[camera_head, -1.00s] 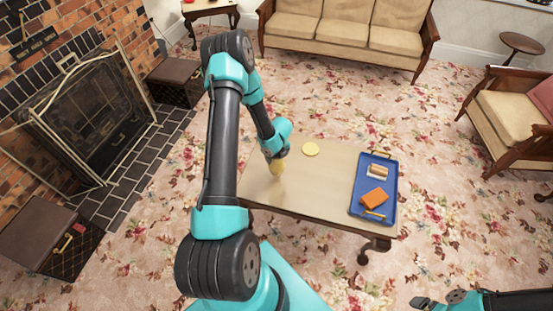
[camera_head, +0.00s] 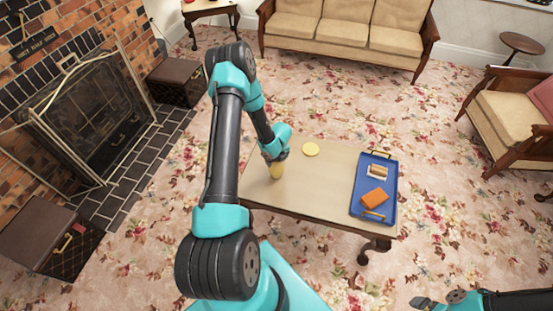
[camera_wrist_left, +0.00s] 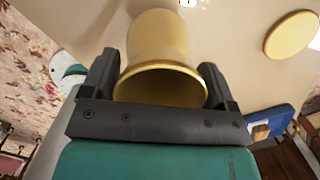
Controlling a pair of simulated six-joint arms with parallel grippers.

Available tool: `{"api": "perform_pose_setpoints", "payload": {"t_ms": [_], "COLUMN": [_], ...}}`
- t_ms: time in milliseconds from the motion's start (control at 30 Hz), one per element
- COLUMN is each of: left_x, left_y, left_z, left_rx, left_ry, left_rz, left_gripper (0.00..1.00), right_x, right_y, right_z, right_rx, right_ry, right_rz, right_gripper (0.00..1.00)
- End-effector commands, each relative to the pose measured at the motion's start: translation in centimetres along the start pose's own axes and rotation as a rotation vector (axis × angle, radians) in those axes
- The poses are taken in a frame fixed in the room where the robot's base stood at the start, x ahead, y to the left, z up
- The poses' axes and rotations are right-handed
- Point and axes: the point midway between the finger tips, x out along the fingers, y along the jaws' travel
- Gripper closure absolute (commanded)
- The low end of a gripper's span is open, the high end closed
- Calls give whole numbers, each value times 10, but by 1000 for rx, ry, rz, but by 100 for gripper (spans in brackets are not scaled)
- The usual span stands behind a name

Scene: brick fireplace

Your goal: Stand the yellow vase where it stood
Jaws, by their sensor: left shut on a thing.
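The yellow vase (camera_head: 277,171) is at the left part of the low table (camera_head: 318,198), below my left gripper (camera_head: 275,160). In the left wrist view the vase (camera_wrist_left: 160,50) sits between the two fingers of my left gripper (camera_wrist_left: 160,88), which is shut on it near its open rim. I cannot tell if its base touches the table. A flat yellow disc (camera_head: 310,149) lies on the table to the right of the vase; it also shows in the left wrist view (camera_wrist_left: 291,35). My right gripper (camera_head: 422,303) is partly seen at the bottom right edge, apart from the table.
A blue tray (camera_head: 359,198) at the table's right end holds an orange block (camera_head: 374,198) and a tan and white item (camera_head: 377,171). The table's middle is clear. A sofa (camera_head: 345,30), an armchair (camera_head: 515,115) and a fireplace screen (camera_head: 95,115) stand around it.

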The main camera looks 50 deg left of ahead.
Motion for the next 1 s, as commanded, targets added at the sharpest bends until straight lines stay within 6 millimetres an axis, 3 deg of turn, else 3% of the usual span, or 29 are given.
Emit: {"api": "perform_pose_setpoints", "payload": {"t_ms": [233, 267, 433, 767, 1000], "left_x": [3, 2, 2, 0, -23], "left_y": [0, 0, 0, 0, -1], "left_z": [0, 0, 0, 0, 0], "left_rx": [0, 0, 0, 1, 1], "left_ry": [0, 0, 0, 0, -1], "left_rz": [0, 0, 0, 0, -2], "left_gripper": [58, 17, 0, 0, 0], "right_x": [0, 0, 0, 0, 0], "right_y": [0, 0, 0, 0, 0], "right_z": [0, 0, 0, 0, 0], "right_rx": [0, 0, 0, 0, 0], "right_ry": [0, 0, 0, 0, 0], "right_rz": [0, 0, 0, 0, 0], "right_gripper": [3, 3, 3, 3, 3]}}
